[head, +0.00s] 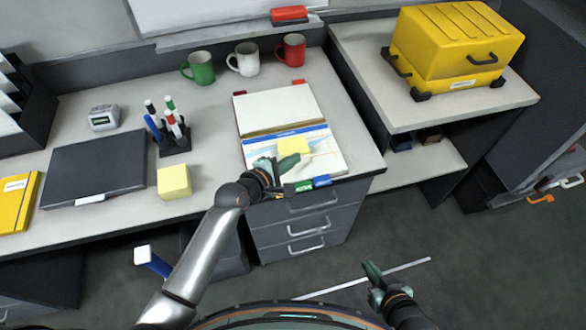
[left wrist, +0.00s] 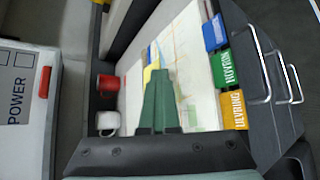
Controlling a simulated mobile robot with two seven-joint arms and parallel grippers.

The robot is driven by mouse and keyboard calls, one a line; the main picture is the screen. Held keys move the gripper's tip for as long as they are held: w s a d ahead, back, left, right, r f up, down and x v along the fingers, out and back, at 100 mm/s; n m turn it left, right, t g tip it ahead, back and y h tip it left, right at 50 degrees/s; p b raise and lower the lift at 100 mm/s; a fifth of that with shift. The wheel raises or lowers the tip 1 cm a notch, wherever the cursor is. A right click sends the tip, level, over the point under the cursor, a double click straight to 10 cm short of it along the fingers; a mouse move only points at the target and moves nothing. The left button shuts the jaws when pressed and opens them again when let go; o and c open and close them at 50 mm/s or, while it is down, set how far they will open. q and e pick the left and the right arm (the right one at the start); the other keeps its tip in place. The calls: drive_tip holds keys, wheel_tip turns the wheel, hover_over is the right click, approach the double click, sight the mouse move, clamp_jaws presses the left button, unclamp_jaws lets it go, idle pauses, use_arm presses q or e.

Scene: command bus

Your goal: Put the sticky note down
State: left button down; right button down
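A yellow sticky note (head: 293,146) shows over the open binder (head: 330,163) on the desk. In the left wrist view the note (left wrist: 150,73) is at the tips of my left gripper (left wrist: 161,72), whose green fingers are together and seem to pinch it. In the head view my left gripper (head: 298,158) is low over the binder's near page; I cannot tell whether the note touches the page. A block of yellow notes (head: 174,181) sits left of the binder. My right gripper (head: 370,266) is away from the desk above the floor; its finger gap is unclear.
Green (head: 202,68), white (head: 244,60) and red (head: 290,50) mugs stand behind the binder. A pen holder (head: 174,142) and closed dark laptop-like case (head: 97,168) are to the left. A yellow case (head: 455,50) sits on the right-hand counter. Drawers (head: 305,225) are below.

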sight(293, 175)
use_arm(q)
drive_tip(key=shift+w+d+f+b, duration=0.1)
drive_tip(key=shift+w+f+b, duration=0.1)
drive_tip(key=shift+f+b, duration=1.75)
drive_tip(key=shift+r, duration=0.15)
drive_tip(key=shift+f, duration=0.35)
drive_tip(key=c, duration=1.4)
unclamp_jaws()
drive_tip(key=shift+c, duration=0.2)
drive_tip(key=shift+s+r, duration=0.15)
drive_tip(key=shift+r, duration=0.3)
drive_tip(key=p+v, duration=0.2)
drive_tip(key=v, duration=0.9)
drive_tip(key=shift+s+a, duration=0.25)
drive_tip(key=shift+a, duration=0.05)
